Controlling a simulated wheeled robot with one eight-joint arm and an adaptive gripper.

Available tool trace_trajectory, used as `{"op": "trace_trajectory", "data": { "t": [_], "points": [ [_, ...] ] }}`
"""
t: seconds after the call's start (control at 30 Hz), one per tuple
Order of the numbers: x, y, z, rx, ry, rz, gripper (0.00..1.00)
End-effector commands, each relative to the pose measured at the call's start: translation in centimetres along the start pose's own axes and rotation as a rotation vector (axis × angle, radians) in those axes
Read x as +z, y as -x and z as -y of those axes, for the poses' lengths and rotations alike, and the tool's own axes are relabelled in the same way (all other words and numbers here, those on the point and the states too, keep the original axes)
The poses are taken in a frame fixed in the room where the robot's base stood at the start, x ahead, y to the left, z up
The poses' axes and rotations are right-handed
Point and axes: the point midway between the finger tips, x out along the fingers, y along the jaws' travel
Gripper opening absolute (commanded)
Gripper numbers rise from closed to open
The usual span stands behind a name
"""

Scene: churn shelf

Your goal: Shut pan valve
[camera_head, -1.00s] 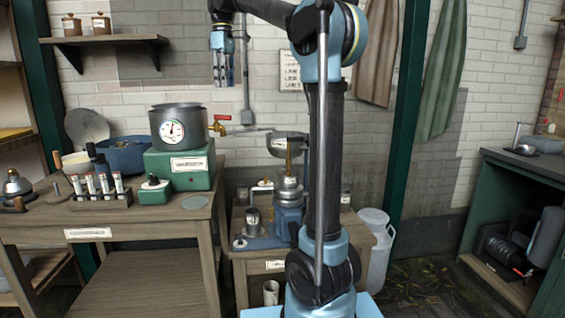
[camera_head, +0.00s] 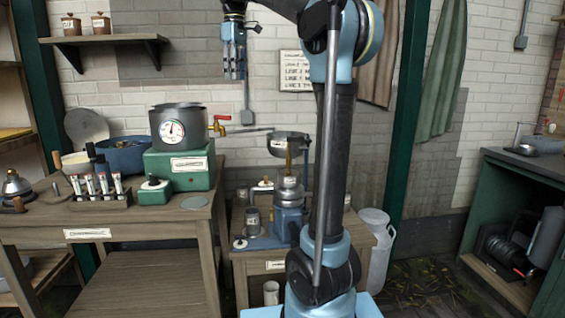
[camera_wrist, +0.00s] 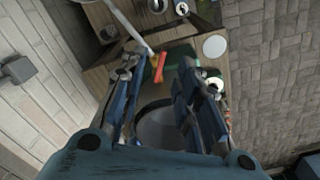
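The grey pan (camera_head: 178,135) with a round dial gauge stands on a green heater box (camera_head: 180,168) on the left bench. Its brass valve with a red handle (camera_head: 218,118) sticks out from the pan's right side. A metal trough runs right from the valve. My gripper (camera_head: 233,76) hangs pointing down, above and slightly right of the valve in the picture. In the wrist view the red handle (camera_wrist: 159,67) shows between my fingertips (camera_wrist: 157,72), which are spread apart and hold nothing. The pan's rim (camera_wrist: 170,103) is partly hidden by my fingers.
The trough leads to a metal bowl (camera_head: 289,146) above a blue separator (camera_head: 290,210) on the lower table. A blue pot (camera_head: 123,155) and a rack of tubes (camera_head: 98,190) stand left of the pan. A wall shelf (camera_head: 105,40) is at upper left.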

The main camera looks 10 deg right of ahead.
Motion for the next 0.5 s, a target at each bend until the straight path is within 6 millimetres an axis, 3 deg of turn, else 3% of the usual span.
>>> {"op": "trace_trajectory", "data": {
  "t": [0.5],
  "points": [
    [5.9,-5.8,0.8,0.02,-0.139,-0.023,0.3]
  ]
}}
